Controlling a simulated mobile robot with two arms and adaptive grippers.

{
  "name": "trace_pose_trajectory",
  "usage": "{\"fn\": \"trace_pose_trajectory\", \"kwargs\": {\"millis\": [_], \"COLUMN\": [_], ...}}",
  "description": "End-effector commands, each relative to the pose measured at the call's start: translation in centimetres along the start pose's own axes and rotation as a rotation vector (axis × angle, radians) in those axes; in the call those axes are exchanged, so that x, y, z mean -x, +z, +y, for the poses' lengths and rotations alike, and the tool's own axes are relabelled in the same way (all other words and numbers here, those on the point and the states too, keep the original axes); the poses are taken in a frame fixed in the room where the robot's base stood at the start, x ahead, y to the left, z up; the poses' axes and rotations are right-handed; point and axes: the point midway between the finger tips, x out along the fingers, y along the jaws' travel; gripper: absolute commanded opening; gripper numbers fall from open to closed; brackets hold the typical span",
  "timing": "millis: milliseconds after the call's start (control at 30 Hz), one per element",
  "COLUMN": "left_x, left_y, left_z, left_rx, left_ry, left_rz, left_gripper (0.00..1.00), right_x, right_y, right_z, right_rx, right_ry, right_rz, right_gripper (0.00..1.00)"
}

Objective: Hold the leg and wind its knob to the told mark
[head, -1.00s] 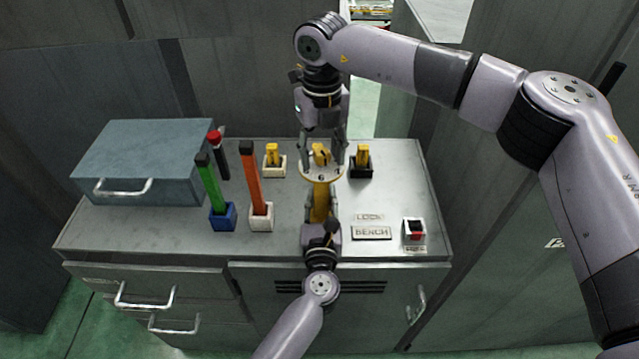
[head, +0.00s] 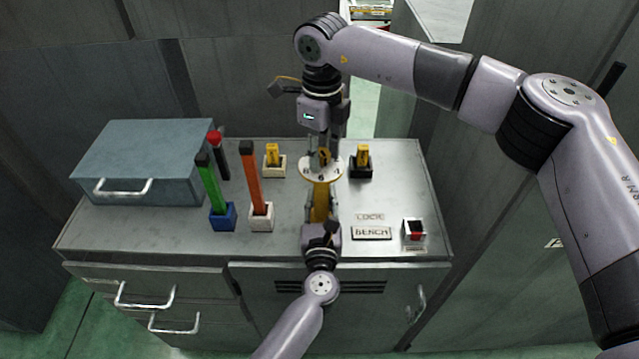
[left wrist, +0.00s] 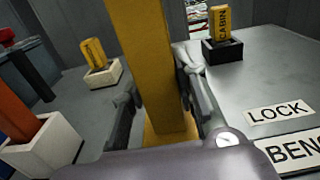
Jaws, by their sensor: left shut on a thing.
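The leg is a yellow post (head: 320,203) standing at the front middle of the bench. It fills the middle of the left wrist view (left wrist: 145,60). My left gripper (head: 320,214) is shut on it from the front, one finger on each side. A pale round dial (head: 308,173) with dark figures sits on top; a 6 faces the front. A yellow knob (head: 324,156) stands on the dial. My right gripper (head: 324,150) points down from above with its fingers at the knob. The fingers partly hide the knob, and their grip on it is unclear.
Yellow tags stand in a white block (head: 275,169) and a black block (head: 361,173). Left are a green bar (head: 209,186), an orange bar (head: 251,175) and a blue-grey box (head: 140,150). LOCK and BENCH plates (head: 371,233) and a red switch (head: 415,234) lie right.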

Motion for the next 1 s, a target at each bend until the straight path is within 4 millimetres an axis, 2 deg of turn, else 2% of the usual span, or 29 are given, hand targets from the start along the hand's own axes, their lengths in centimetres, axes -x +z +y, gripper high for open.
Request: {"fn": "trace_pose_trajectory", "kwargs": {"millis": [333,433,633,1000], "left_x": [-0.01,-0.01,-0.01,0.00], "left_y": [-0.02,-0.02,-0.02,-0.02], "left_z": [0.04,0.04,0.04,0.04], "left_rx": [0.000,0.000,0.000,0.000], "left_ry": [0.001,0.001,0.001,0.001], "left_rz": [0.000,0.000,0.000,0.000], "left_gripper": [0.00,0.00,0.00,0.00], "right_x": [0.00,0.01,0.00,-0.04], "right_y": [0.00,0.00,0.01,0.01], "right_z": [-0.01,-0.01,0.00,0.00], "right_rx": [-0.001,-0.037,-0.223,-0.289], "right_ry": [0.000,0.000,0.000,0.000], "right_rz": [0.000,0.000,0.000,0.000], "right_gripper": [0.08,0.08,0.08,0.08]}}
